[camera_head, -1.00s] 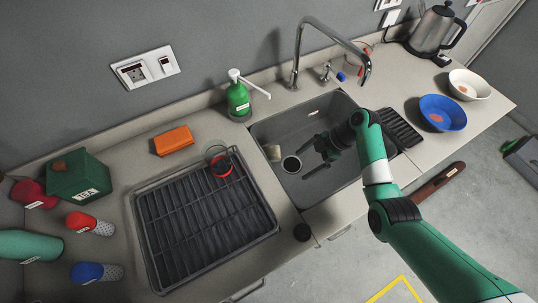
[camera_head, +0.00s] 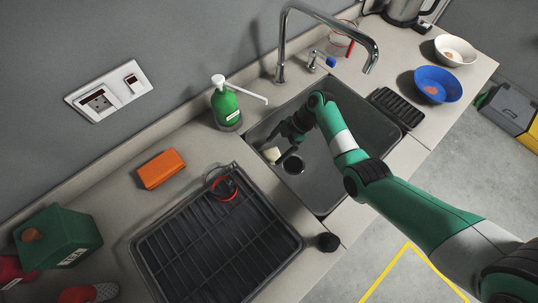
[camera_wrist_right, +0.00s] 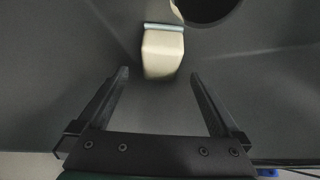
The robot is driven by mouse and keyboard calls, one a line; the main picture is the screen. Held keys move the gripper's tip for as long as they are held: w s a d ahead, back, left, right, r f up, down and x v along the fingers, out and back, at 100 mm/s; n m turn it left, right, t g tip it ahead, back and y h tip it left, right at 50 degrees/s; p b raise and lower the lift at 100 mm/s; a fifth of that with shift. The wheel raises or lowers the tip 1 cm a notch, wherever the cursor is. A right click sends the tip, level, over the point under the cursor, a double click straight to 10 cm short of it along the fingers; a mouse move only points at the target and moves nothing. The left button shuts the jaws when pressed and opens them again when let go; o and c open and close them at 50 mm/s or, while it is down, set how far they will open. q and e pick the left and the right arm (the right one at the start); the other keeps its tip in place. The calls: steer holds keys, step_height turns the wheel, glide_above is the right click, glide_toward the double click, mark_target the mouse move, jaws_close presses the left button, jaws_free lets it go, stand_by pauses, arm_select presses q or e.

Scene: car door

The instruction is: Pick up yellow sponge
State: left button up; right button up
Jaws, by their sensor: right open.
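The pale yellow sponge (camera_head: 271,155) is in the dark sink, left of the round drain. In the right wrist view the sponge (camera_wrist_right: 163,56) is a cream block with a thin light-blue band along its far edge. It lies just beyond and between the tips of my right gripper (camera_wrist_right: 159,76), whose fingers are wide apart and empty. In the head view my right gripper (camera_head: 283,141) reaches down into the sink beside the sponge and is partly hidden by its own wrist. My left gripper is not in view.
The sink (camera_head: 325,195) has walls around the gripper, with the faucet (camera_head: 326,20) behind. A green soap dispenser (camera_head: 226,105), orange block (camera_head: 162,168) and black dish rack (camera_head: 270,270) are on the left. A blue bowl (camera_head: 437,85) and white bowl (camera_head: 456,50) are on the right.

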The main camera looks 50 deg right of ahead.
mark_target(271, 154)
steer(key=b+x, duration=0.2)
steer(key=x, duration=0.3)
steer(key=shift+f, duration=0.4)
steer(key=shift+d, duration=0.1)
steer(key=shift+c, duration=0.2)
steer(key=c, duration=1.4)
steer(key=shift+o, duration=0.2)
steer(key=shift+r, duration=0.15)
